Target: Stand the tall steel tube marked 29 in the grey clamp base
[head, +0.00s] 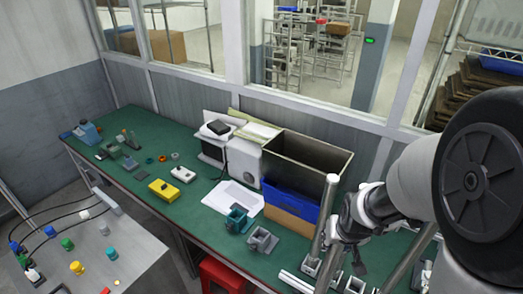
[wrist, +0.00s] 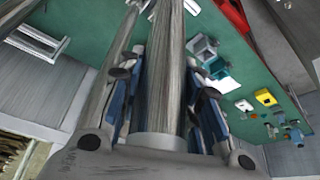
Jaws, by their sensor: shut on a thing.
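A tall steel tube (head: 325,215) is held nearly upright in my gripper (head: 338,226), at the right part of the green bench. In the wrist view the tube (wrist: 166,75) runs between the two fingers of my gripper (wrist: 167,90), which are shut on it. No number can be read on the tube. A grey clamp base (head: 262,241) stands on the bench, left of the held tube and apart from it; it also shows in the wrist view (wrist: 203,47). The tube's lower end is near another grey block (head: 311,265); whether they touch cannot be told.
A teal clamp base (head: 237,219) stands beside the grey one. Another steel tube (head: 408,262) leans at the right. Pale bars (head: 294,282) lie at the front edge. A red stool (head: 222,273) is below.

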